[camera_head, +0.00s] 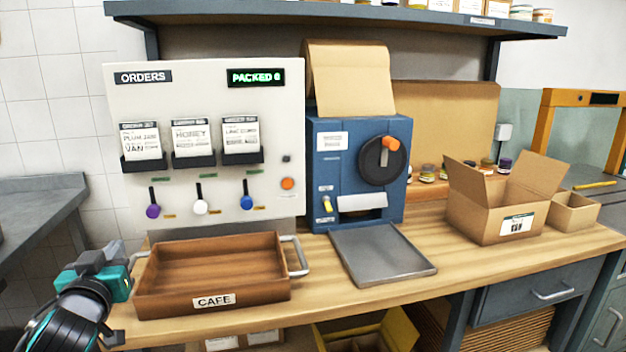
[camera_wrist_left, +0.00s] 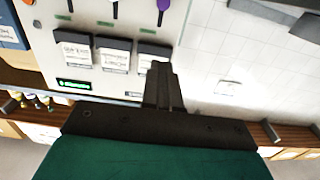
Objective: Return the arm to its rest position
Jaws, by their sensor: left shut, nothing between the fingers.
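My left gripper (camera_head: 115,250) is at the lower left in the head view, at the end of my left arm, beside the left handle of the wooden CAFE tray (camera_head: 215,306). In the left wrist view its fingers (camera_wrist_left: 162,80) are together with nothing between them. My right gripper is not in view.
The orders panel (camera_head: 280,110) with three cards and levers stands behind the tray. A blue machine (camera_head: 318,185) with a grey plate (camera_head: 383,255) is beside it. An open cardboard box (camera_head: 485,217) stands at right. An overhead shelf (camera_head: 350,17) spans the top.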

